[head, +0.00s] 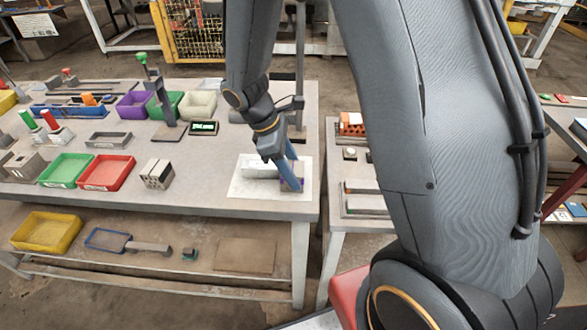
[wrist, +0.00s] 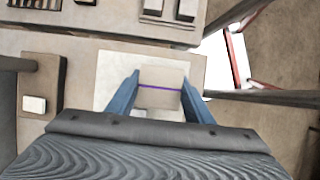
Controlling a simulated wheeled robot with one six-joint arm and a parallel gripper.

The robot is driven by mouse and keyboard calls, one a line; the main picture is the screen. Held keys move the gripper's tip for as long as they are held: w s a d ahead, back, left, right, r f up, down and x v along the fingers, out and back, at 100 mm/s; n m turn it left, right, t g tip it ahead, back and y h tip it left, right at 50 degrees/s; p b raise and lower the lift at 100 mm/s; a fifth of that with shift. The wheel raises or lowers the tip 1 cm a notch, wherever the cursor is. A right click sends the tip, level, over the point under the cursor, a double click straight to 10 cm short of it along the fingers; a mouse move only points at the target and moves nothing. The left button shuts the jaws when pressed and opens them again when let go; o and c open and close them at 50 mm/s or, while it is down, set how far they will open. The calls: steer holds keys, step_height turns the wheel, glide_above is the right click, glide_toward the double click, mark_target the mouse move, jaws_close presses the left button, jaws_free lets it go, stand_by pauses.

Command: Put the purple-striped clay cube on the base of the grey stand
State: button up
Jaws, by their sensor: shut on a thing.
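The clay cube (wrist: 160,87) is pale with a thin purple stripe across its top. My gripper (wrist: 161,95) is shut on it, with a blue finger on each side. In the head view the cube (head: 291,184) is low over the white board (head: 240,189), partly covered by the fingers; I cannot tell whether it touches the board. A grey stand with a tall post (head: 300,60) rises at the back right of the table, beyond the gripper. Its base (wrist: 53,72) shows at the left of the wrist view, with a small white block on it. My arm hides part of it in the head view.
A pale block (head: 258,166) lies on the board left of the cube. A hollow brick (head: 157,174), a red tray (head: 105,173), a green tray (head: 65,170) and a dark upright on a plate (head: 166,105) stand further left. A second table (head: 352,217) is on the right, across a gap.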

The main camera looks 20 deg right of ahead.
steer(key=o, duration=0.7)
steer(key=shift+f, duration=0.1)
steer(key=o, duration=0.4)
